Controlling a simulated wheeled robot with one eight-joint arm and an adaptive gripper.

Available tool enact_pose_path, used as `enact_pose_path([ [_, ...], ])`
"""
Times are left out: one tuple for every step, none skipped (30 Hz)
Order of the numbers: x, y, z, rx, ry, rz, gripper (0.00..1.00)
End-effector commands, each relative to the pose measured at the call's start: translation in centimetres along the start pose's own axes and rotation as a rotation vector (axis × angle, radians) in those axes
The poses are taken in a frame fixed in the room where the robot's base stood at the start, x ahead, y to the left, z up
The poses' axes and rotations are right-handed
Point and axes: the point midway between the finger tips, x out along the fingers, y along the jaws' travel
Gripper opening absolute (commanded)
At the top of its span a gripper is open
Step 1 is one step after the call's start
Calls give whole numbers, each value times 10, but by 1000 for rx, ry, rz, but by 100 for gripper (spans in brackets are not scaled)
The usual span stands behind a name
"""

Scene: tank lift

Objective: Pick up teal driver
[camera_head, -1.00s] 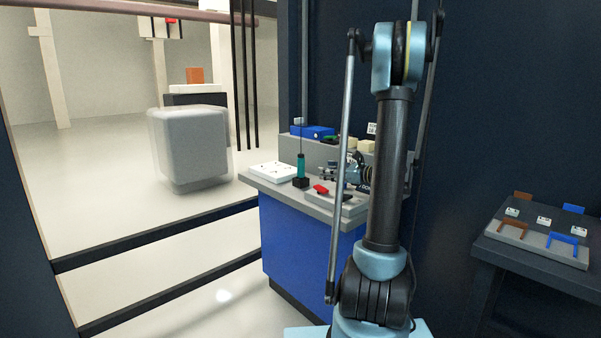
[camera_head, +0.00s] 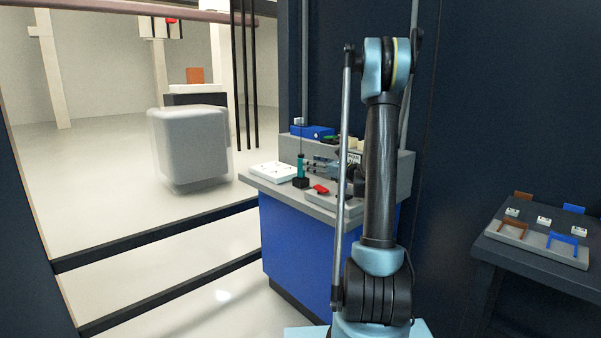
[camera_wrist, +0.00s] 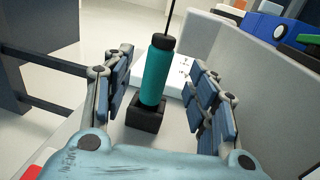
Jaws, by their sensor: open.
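The teal driver (camera_head: 301,166) stands upright in a small black holder (camera_head: 301,182) on the grey-topped workbench. In the wrist view the teal driver (camera_wrist: 156,76) has a black collar and a thin dark shaft pointing up, and its base sits in the black holder (camera_wrist: 146,113). My gripper (camera_wrist: 160,85) is open, with one finger pad on each side of the driver and visible gaps to it. In the head view my gripper (camera_head: 316,165) is at the bench, just right of the driver, and is partly hidden by my arm.
A white panel (camera_head: 270,172) lies left of the holder. A red item (camera_head: 320,189) lies at the front right. A blue box (camera_head: 318,132) and a grey back ledge (camera_head: 403,172) stand behind. A side table (camera_head: 530,248) is far right.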

Motion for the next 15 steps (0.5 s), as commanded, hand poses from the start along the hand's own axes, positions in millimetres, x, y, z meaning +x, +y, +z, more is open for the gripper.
enact_pose_path([
  [5,0,0,0,0,1,53],
  [8,0,0,0,0,1,53],
  [10,1,0,0,0,1,53],
  [11,1,0,0,0,1,53],
  [12,1,0,0,0,1,53],
  [12,1,0,0,0,1,53],
  [13,1,0,0,0,1,53],
  [15,0,0,0,0,1,53],
  [17,0,0,0,0,1,53],
  [19,0,0,0,0,0,53],
  [22,0,0,0,0,0,53],
  [27,1,0,0,0,1,53],
  [31,1,0,0,0,2,53],
  [35,1,0,0,0,3,53],
  [41,1,0,0,0,2,53],
])
